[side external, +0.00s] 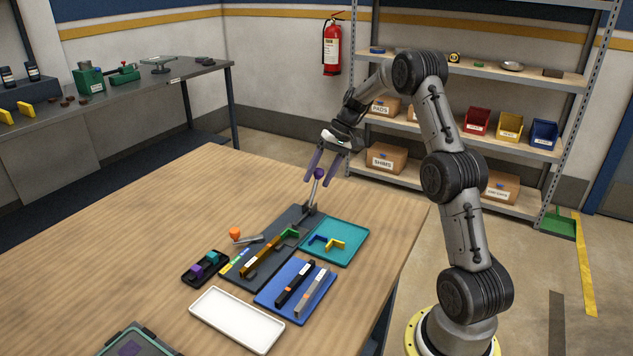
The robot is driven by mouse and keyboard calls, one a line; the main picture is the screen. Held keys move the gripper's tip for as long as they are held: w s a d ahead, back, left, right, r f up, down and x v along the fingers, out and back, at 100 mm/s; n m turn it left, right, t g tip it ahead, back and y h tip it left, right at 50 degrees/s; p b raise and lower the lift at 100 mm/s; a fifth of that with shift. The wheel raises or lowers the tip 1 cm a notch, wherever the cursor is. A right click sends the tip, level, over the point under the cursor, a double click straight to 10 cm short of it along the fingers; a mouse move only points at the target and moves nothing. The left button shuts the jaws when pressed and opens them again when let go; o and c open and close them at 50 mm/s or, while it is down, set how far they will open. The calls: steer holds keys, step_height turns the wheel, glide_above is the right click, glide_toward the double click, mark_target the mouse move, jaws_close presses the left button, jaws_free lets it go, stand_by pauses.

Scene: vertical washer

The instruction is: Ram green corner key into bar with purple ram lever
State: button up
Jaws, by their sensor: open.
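The ram lever is a silver rod that stands tilted at the far end of a dark grey fixture (285,222), with a purple knob (320,174) on top. My gripper (318,180) points down at the knob, its two purple fingers open and apart on either side of it. I cannot tell whether either finger touches the knob. The green corner key (290,232) lies on the fixture at the far end of a brown bar (262,256), between bar and lever. How deep the key sits in the bar is too small to tell.
A teal tray (352,252) with blue and yellow corner keys lies right of the fixture. A blue tray (268,299) holds black and silver bars. A white tray (236,319) is empty. An orange knob (235,232) and a black tray (190,280) are left.

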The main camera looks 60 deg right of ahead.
steer(key=shift+x, duration=0.95)
jaws_close()
steer(key=shift+r, duration=0.1)
stand_by(0.7)
